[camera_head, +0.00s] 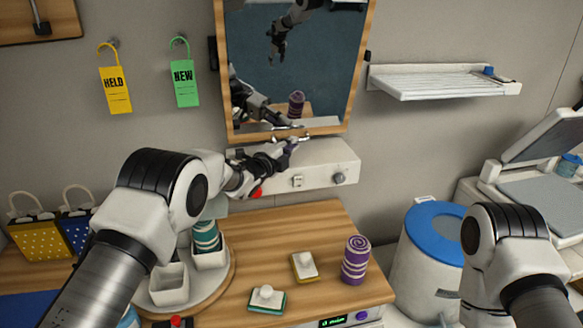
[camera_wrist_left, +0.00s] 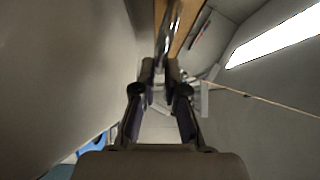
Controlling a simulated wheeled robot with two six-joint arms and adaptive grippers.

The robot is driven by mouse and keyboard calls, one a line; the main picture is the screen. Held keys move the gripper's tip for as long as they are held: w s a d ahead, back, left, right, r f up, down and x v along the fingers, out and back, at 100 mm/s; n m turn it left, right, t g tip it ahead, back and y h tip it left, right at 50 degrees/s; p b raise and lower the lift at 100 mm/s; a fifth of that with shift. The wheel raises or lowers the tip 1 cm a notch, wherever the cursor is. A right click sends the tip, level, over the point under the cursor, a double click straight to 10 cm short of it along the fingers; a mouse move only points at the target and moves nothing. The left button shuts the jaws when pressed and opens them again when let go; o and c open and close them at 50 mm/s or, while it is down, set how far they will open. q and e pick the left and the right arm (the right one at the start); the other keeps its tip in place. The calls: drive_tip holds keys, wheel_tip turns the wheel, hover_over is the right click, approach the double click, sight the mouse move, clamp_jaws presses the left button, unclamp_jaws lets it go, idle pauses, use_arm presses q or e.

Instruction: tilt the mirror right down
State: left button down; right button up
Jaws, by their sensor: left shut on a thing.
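The mirror (camera_head: 229,118) has a light wooden frame and hangs on the wall at the top middle of the head view. A metal handle (camera_head: 290,131) sits at its bottom edge. My left gripper (camera_head: 291,143) is at that handle, just under the frame. In the left wrist view its fingers (camera_wrist_left: 163,66) are close together on the shiny metal handle (camera_wrist_left: 170,32), with the wooden frame edge (camera_wrist_left: 182,28) behind. My right arm shows at the lower right of the head view, but its gripper is not in view.
A white wall unit (camera_head: 325,170) with a knob is right below the mirror. A white rack (camera_head: 440,82) juts out at right.

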use_arm(q)
drive_tip(key=shift+w+a+f+b, duration=0.1)
drive_tip(key=shift+w+f+b, duration=0.1)
drive_tip(key=shift+w+b, duration=0.3)
drive_tip(key=shift+s+r+m+t+b, duration=0.1)
drive_tip(key=shift+r+m+t+b, duration=0.2)
drive_tip(key=shift+r, duration=0.1)
drive_tip(key=shift+w+r, duration=0.2)
drive_tip(key=shift+r, duration=0.2)
drive_tip(key=shift+w+a, duration=0.1)
drive_tip(key=shift+w, duration=0.05)
use_arm(e)
drive_tip(key=f, duration=0.3)
drive_tip(key=shift+w+a, duration=0.1)
drive_tip(key=shift+w, duration=0.25)
use_arm(q)
drive_tip(key=c, duration=1.4)
unclamp_jaws()
drive_tip(key=shift+o, duration=0.9)
drive_tip(key=shift+w+f, duration=0.35)
drive_tip(key=shift+f, duration=0.05)
use_arm(e)
drive_tip(key=shift+w, duration=0.25)
use_arm(q)
drive_tip(key=shift+s+f, duration=0.1)
drive_tip(key=shift+s, duration=0.1)
use_arm(e)
drive_tip(key=shift+s, duration=0.1)
